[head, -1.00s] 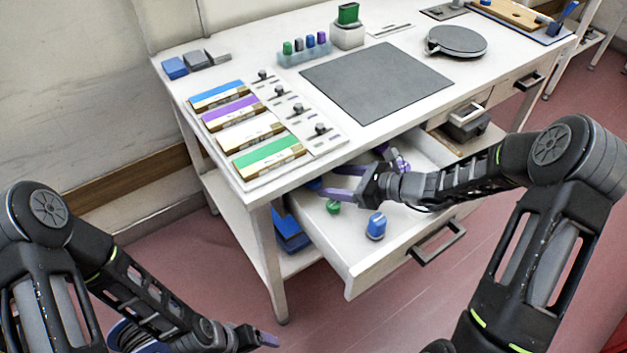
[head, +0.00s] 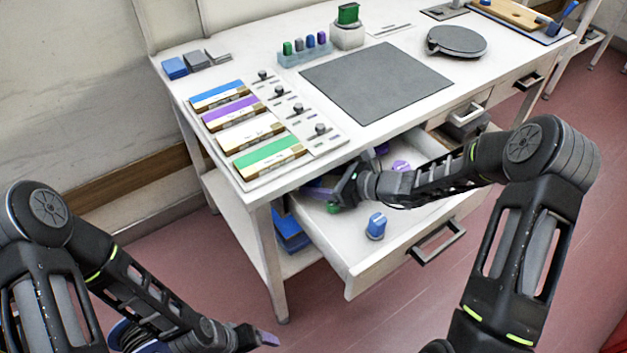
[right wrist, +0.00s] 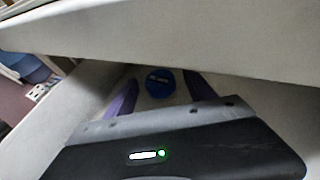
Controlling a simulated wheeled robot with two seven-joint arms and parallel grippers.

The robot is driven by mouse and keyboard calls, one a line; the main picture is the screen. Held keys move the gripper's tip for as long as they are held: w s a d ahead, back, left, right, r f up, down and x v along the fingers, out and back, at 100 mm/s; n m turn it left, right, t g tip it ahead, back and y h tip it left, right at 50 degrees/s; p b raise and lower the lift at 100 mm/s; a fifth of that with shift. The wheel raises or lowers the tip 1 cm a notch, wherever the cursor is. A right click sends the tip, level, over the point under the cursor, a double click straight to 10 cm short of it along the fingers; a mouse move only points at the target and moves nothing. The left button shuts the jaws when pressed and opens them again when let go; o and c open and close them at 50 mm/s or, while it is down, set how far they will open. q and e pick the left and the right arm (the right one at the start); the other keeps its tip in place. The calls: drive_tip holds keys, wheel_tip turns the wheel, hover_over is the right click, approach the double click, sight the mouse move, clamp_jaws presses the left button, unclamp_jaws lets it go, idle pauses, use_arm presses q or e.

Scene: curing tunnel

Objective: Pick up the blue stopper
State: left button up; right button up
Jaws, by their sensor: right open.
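A round blue stopper (right wrist: 160,82) with pale lettering shows in the right wrist view, in the open drawer. My right gripper (right wrist: 154,95) is open, with one purple finger on each side of the stopper; I cannot tell whether they touch it. In the head view this gripper (head: 322,190) reaches into the drawer under the tabletop edge and hides that stopper. Another blue piece with a grey side (head: 376,226) stands in the drawer nearer the front, apart from the gripper. My left gripper (head: 266,339) is low at the bottom, away from the table; its opening is unclear.
The drawer (head: 350,267) is pulled out below the tabletop (head: 345,150), whose edge overhangs the right gripper. A green piece (head: 332,208) and a purple piece (head: 400,165) lie in the drawer. A blue bin (head: 290,238) sits on the lower shelf.

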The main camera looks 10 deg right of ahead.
clamp_jaws()
idle(0.6)
drive_tip(key=shift+s+d+r, duration=0.35)
drive_tip(key=shift+d+r, duration=0.1)
drive_tip(key=shift+r, duration=0.15)
drive_tip(key=r+v, duration=0.1)
drive_tip(key=v, duration=1.3)
drive_tip(key=shift+r+p, duration=0.3)
